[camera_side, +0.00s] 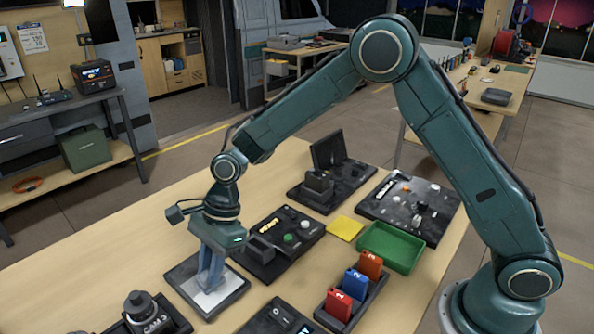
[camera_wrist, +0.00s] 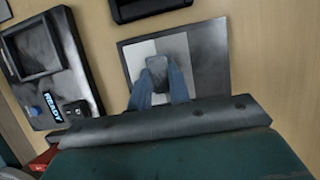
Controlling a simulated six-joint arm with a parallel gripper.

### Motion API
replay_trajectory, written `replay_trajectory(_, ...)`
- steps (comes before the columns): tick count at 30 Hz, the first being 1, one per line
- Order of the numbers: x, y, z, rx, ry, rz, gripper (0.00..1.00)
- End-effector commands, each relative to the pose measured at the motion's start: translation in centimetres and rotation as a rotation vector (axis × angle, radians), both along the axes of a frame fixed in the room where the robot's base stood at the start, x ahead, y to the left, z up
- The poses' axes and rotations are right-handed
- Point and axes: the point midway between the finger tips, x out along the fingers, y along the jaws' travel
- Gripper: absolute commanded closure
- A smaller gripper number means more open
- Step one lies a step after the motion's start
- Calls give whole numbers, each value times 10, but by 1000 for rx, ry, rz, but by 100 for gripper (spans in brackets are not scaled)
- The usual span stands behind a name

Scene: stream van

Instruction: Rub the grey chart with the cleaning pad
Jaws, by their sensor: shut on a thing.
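The grey chart (camera_side: 234,287) lies flat near the front left of the table, a square board with a dark border. In the wrist view the chart (camera_wrist: 213,50) shows a pale left part and a darker, smudged right part. My gripper (camera_side: 210,283) points down over the middle of the chart. Its blue fingers (camera_wrist: 161,88) are shut on a small dark grey block, apparently the cleaning pad (camera_wrist: 158,69). The pad is at or just above the chart surface; I cannot tell whether it touches. In the side view the fingers mostly hide the pad.
A dark panel with buttons (camera_side: 262,270) stands close behind the chart. A rack of red, blue and orange blocks (camera_side: 355,310), a green tray (camera_side: 375,262) and a yellow square (camera_side: 345,228) are to the right. A camera-like device (camera_side: 145,312) is at front left.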

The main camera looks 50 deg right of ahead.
Motion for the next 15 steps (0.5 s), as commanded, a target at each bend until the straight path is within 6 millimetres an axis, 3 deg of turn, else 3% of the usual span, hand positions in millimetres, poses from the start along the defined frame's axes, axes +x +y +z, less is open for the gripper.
replay_trajectory(15, 38, 0, -1, 0, -1, -2, 99)
